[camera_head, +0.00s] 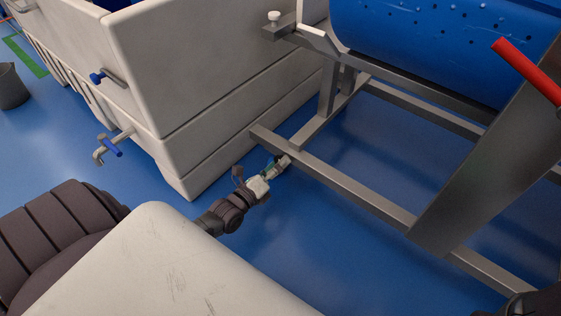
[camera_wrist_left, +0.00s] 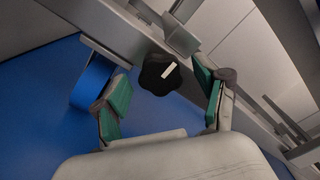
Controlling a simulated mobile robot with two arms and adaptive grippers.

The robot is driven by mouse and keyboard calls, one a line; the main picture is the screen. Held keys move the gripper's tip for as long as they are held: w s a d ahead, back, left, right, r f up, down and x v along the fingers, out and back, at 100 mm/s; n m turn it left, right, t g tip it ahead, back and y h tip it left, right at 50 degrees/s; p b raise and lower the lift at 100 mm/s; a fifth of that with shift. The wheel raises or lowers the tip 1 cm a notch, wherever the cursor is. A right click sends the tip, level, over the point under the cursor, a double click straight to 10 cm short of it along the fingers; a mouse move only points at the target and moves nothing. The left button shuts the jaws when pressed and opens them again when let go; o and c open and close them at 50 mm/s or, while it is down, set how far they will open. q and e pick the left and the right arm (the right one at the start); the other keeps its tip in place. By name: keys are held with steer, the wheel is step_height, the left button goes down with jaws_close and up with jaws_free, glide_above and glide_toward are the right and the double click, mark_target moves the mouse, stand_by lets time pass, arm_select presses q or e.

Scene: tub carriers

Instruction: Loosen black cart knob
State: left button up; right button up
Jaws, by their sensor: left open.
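The black knob (camera_wrist_left: 160,74) shows in the left wrist view, lobed and dark, with a pale bar mark on its face. It sits by the grey metal frame of the cart. My left gripper (camera_wrist_left: 162,92) is open, with one green-padded finger on each side of the knob in the picture. I cannot tell whether either pad touches it. In the head view my left gripper (camera_head: 279,166) is low beside the end of the cart's metal frame (camera_head: 340,183), and the knob cannot be made out there. My right gripper is not in view.
A blue perforated drum (camera_head: 440,40) rests on the metal cart at the upper right, with a red handle (camera_head: 525,68) nearby. Blue floor (camera_head: 290,245) is clear below the gripper.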

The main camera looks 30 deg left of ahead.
arm_select(q)
steer(key=shift+w, duration=0.75)
